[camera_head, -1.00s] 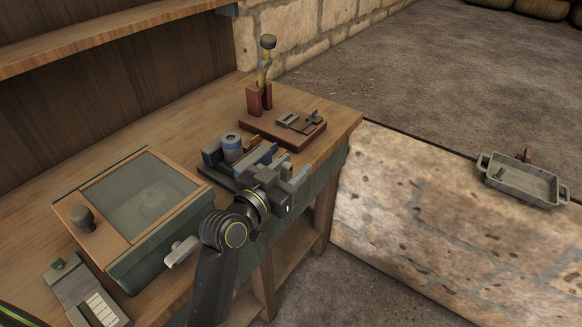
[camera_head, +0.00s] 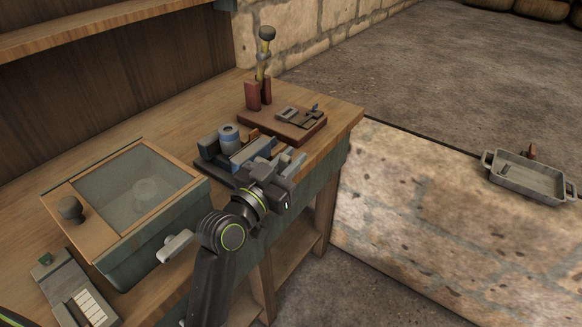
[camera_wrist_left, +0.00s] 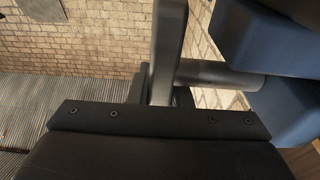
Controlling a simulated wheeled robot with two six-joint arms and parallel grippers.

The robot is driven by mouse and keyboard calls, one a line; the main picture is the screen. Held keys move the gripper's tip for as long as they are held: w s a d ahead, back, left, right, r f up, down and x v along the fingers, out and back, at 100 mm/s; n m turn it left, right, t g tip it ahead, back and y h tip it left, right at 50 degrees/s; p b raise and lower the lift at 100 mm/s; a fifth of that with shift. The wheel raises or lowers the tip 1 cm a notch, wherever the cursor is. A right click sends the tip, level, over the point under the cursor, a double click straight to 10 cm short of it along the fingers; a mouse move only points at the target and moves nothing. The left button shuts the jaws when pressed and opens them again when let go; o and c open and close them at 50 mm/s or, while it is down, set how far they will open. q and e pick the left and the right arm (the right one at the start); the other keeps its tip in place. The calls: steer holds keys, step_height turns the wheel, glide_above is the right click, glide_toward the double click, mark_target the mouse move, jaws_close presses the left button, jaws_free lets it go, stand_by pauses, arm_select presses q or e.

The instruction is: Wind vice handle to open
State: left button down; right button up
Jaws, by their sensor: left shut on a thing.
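The vice (camera_head: 240,150), with blue and grey parts, stands on the workbench (camera_head: 150,108) near its front edge. My left gripper (camera_head: 278,180) is at the front of the vice and hides part of it. In the left wrist view a grey upright bar (camera_wrist_left: 168,50) runs down to the gripper (camera_wrist_left: 160,108), with a grey cylinder behind it leading to the blue vice body (camera_wrist_left: 270,45). I take the bar as the vice handle, and the gripper is shut on it. The fingertips are partly hidden. My right gripper is not in view.
A glass-lidded box (camera_head: 140,250) stands left of the vice. A red-brown board (camera_head: 270,125) with small metal parts and an upright lever (camera_head: 265,60) lies behind it. A device with pale keys (camera_head: 75,295) is at lower left. A metal tray (camera_head: 530,180) is at far right.

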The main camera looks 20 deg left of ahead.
mark_target(282, 169)
arm_select(q)
steer(key=c, duration=1.5)
jaws_free()
steer(key=shift+c, duration=0.2)
steer(key=shift+o, duration=1.1)
steer(key=shift+a, duration=0.1)
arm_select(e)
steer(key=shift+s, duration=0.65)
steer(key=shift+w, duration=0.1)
arm_select(q)
steer(key=shift+s+f, duration=0.1)
steer(key=shift+s, duration=0.05)
steer(key=b+v, duration=0.1)
steer(key=v, duration=0.5)
steer(key=shift+a, duration=0.1)
steer(key=shift+s+a, duration=0.15)
steer(key=shift+s, duration=0.4)
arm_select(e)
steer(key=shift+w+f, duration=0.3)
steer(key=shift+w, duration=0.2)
